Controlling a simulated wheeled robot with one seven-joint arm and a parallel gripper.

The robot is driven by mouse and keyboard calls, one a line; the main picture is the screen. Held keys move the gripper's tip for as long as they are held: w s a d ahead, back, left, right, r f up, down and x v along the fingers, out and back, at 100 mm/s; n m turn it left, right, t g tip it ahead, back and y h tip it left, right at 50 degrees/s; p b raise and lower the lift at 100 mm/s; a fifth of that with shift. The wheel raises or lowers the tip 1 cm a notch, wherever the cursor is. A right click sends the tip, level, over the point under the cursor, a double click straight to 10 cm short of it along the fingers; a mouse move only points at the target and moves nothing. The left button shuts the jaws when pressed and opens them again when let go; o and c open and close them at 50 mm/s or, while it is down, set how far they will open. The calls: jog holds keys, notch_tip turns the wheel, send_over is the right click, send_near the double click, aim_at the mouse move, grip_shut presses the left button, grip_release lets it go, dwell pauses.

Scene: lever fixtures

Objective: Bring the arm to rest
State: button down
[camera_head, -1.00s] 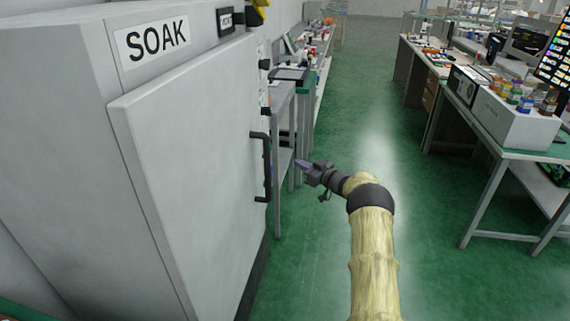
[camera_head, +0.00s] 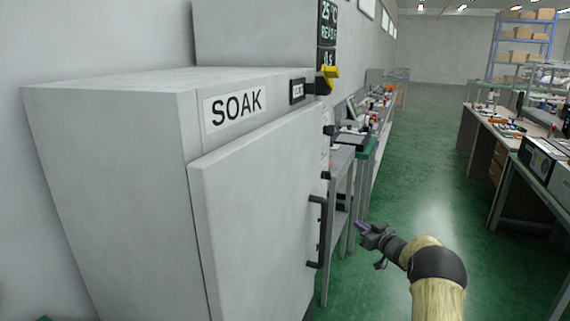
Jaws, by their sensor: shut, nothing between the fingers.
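My gripper (camera_head: 362,228) is at the end of my tan arm, at the lower right of the head view. It is shut with nothing in it. It points left, toward the black door handle (camera_head: 317,232) of the grey SOAK cabinet (camera_head: 110,130), and appears apart from it, with a gap in the picture. The cabinet's door (camera_head: 255,215) looks closed or nearly so; I cannot tell which. A yellow lever (camera_head: 331,74) stands at the cabinet's top right corner.
A display (camera_head: 327,30) is above the cabinet. Workbenches with small items (camera_head: 372,125) run behind the cabinet along the wall. Another bench (camera_head: 510,135) stands at the right. The green floor aisle (camera_head: 425,150) between them is clear.

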jog(key=s+a+r+m+g+h, duration=0.2)
jog(key=s+a+h, duration=0.1)
jog(key=s, duration=0.3)
jog(key=s+a+r+m+g+h, duration=0.2)
jog(key=s+h, duration=0.2)
jog(key=s, duration=0.1)
jog(key=s+a+f+g, duration=0.2)
jog(key=s+a+g, duration=0.1)
jog(key=s, duration=0.9)
jog(key=s+a+f+m+g, duration=0.1)
jog(key=s+a+g, duration=0.2)
jog(key=s, duration=1)
jog(key=s+a+f+g, duration=0.2)
jog(key=s+a+g, duration=0.1)
jog(key=s, duration=0.9)
jog(key=w+p+v, duration=0.2)
jog(key=p+v, duration=0.8)
jog(key=w+r+p+v, duration=0.1)
jog(key=w+p+v, duration=0.1)
jog(key=p+v, duration=0.9)
jog(key=shift+w+r, duration=0.2)
jog(key=shift+w, duration=0.3)
jog(key=shift+a, duration=0.1)
